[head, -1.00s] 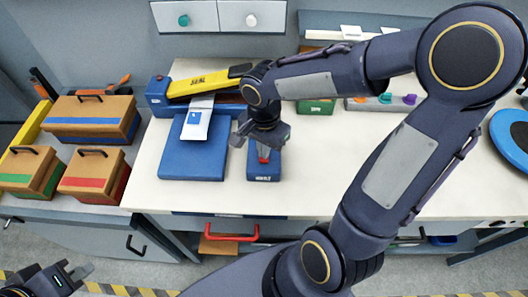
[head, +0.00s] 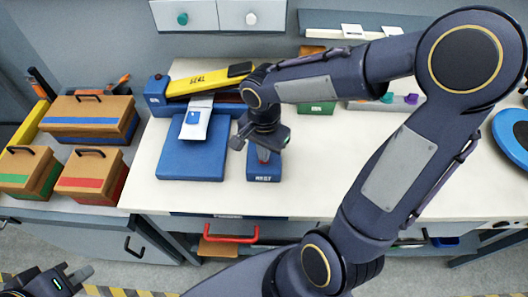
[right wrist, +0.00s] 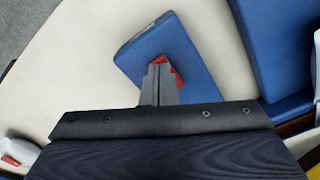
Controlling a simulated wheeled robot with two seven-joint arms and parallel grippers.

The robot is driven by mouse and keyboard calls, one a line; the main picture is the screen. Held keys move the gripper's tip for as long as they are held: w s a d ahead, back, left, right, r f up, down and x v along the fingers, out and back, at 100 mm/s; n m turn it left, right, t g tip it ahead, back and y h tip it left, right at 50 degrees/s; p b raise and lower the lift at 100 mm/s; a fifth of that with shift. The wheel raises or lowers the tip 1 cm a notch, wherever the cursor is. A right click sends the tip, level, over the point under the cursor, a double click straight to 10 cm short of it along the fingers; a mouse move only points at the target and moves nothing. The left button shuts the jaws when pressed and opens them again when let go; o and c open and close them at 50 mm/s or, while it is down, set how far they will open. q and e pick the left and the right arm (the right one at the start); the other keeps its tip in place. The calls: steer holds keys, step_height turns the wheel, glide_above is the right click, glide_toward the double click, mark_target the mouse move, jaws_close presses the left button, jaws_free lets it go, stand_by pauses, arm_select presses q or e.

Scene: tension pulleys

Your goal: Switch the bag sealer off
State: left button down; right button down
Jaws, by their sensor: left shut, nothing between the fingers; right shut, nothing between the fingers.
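The bag sealer (head: 208,82) is at the back left of the table, with a yellow top arm marked SEAL on a blue body. A white bag (head: 196,122) lies at its front, over a blue platform (head: 192,163). A small blue switch box (head: 264,175) stands right of the platform. Its red switch (right wrist: 177,75) shows beside the fingertips in the right wrist view. My right gripper (right wrist: 160,62) is shut and empty, its tips over the switch; contact cannot be told. My left gripper (head: 72,276) is shut and empty at the lower left, away from the table.
Several wooden boxes with coloured bands (head: 92,120) stand on the left cabinet. Behind my right arm are a green box (head: 316,107) and a grey strip with coloured knobs (head: 362,105). A blue disc (head: 513,135) lies at the right. The front middle of the table is clear.

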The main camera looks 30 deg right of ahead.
steer(key=shift+r+p, duration=2.6)
steer(key=shift+r, duration=0.9)
steer(key=s+r+n+t+y, duration=0.3)
steer(key=s+r+n+t, duration=0.2)
steer(key=s+n, duration=0.5)
steer(key=shift+s+a+r+t+y, duration=0.3)
steer(key=shift+s+a+r+y, duration=0.15)
steer(key=shift+s, duration=0.45)
